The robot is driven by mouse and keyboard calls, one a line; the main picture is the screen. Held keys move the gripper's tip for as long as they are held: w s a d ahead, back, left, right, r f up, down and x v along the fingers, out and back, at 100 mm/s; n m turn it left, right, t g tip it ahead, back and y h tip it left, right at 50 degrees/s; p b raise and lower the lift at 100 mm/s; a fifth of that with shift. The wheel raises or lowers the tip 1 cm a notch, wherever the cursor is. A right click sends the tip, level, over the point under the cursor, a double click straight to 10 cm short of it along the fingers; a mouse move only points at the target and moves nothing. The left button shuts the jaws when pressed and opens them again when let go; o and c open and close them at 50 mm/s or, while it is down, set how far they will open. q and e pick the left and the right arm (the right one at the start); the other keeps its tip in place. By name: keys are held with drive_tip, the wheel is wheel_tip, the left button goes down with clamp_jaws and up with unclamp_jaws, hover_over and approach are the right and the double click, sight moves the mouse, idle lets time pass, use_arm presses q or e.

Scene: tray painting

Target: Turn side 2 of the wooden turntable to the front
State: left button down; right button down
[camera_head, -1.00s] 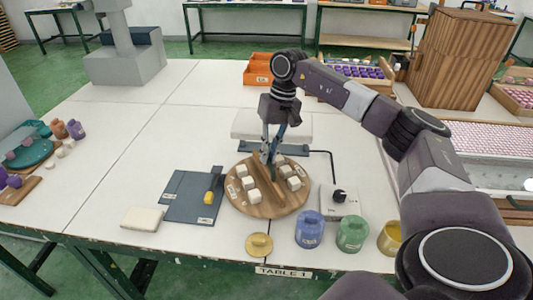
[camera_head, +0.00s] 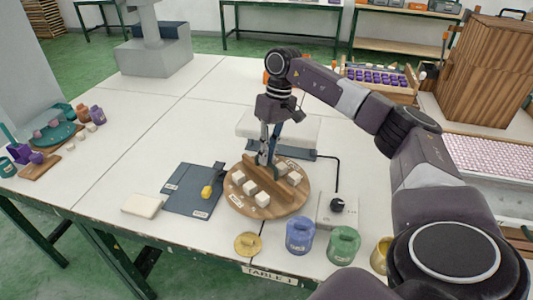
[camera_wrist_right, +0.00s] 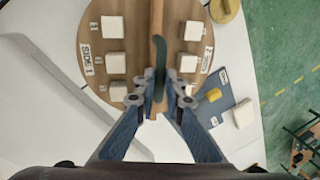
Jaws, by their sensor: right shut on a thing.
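The round wooden turntable (camera_head: 243,205) sits on the white table with an upright wooden divider across its middle. White cubes stand on both sides of the divider. In the wrist view, the turntable (camera_wrist_right: 98,14) shows the divider (camera_wrist_right: 157,20) running down between my fingers, a "SIDE 1" label (camera_wrist_right: 91,60) at the left and another label (camera_wrist_right: 207,60) at the right. My right gripper (camera_head: 267,158) is shut on the divider near its far end; it also shows in the wrist view (camera_wrist_right: 160,98). A dark teal strip lies along the divider there. My left gripper is out of view.
A blue pot (camera_head: 300,236), a green pot (camera_head: 343,246) and a control box with a black knob (camera_head: 337,205) stand close in front and right. A dark mat (camera_head: 180,200) with a yellow piece lies left. A white padded block (camera_head: 290,128) is behind. The left table middle is clear.

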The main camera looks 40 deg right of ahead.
drive_tip(key=shift+r+n, duration=0.1)
drive_tip(key=shift+n, duration=0.2)
idle(0.4)
drive_tip(key=c, duration=2)
unclamp_jaws()
drive_tip(key=shift+w+d+r, duration=0.1)
drive_tip(key=shift+d+r, duration=0.15)
drive_tip(key=shift+r, duration=0.95)
drive_tip(key=shift+s+d+r, duration=0.1)
drive_tip(key=shift+d+r, duration=0.2)
drive_tip(key=shift+r, duration=0.95)
drive_tip(key=shift+w+d+r, duration=0.1)
drive_tip(key=shift+d+r, duration=0.15)
drive_tip(key=shift+r, duration=0.95)
